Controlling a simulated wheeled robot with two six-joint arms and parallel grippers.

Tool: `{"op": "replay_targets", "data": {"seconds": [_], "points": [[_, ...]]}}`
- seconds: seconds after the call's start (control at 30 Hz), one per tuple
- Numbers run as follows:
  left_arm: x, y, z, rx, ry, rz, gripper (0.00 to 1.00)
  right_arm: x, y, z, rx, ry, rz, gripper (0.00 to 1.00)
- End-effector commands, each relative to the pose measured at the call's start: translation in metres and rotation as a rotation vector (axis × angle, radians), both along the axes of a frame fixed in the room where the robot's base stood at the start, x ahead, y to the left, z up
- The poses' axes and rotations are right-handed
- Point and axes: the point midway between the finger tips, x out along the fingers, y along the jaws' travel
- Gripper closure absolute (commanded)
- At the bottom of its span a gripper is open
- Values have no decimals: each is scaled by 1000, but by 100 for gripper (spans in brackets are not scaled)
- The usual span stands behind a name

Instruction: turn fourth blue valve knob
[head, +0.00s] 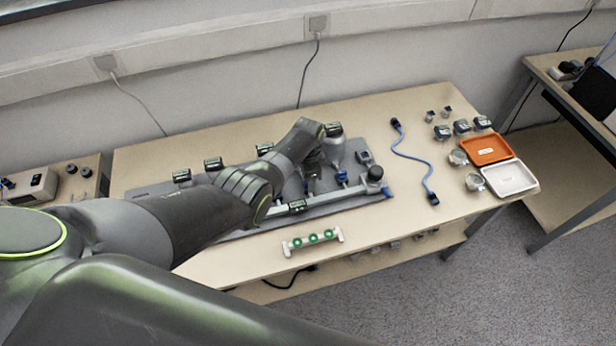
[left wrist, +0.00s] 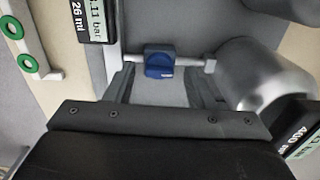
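A blue valve knob (left wrist: 160,66) sits on a pale pipe in the left wrist view. My left gripper (left wrist: 163,88) is open, with one dark finger on each side of the knob's near side. The fingers look apart from it, and nothing is held. In the head view my left gripper (head: 312,173) points down at the grey panel (head: 345,207), and my wrist hides part of the valve row. Another blue knob (head: 341,177) shows to its right. I cannot tell the knobs' numbering from these views. My right gripper is not in view.
A silver cylinder (left wrist: 262,78) stands close to the knob, with small displays (left wrist: 95,18) around. A rack with green rings (head: 313,240) lies at the table's front. A blue cable (head: 412,158), an orange tray (head: 487,149) and a white tray (head: 510,178) lie to the right.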

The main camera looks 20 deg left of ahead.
Motion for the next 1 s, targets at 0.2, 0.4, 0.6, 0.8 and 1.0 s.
{"op": "replay_targets", "data": {"seconds": [0.2,0.4,0.6,0.8,1.0], "points": [[-1,0,-1,0,2,1,51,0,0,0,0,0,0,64],[-1,0,7,0,2,1,51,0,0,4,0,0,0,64],[-1,0,34,0,-1,1,51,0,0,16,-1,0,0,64],[0,0,65,0,-1,1,51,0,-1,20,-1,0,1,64],[0,0,98,0,-2,1,51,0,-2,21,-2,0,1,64]]}}
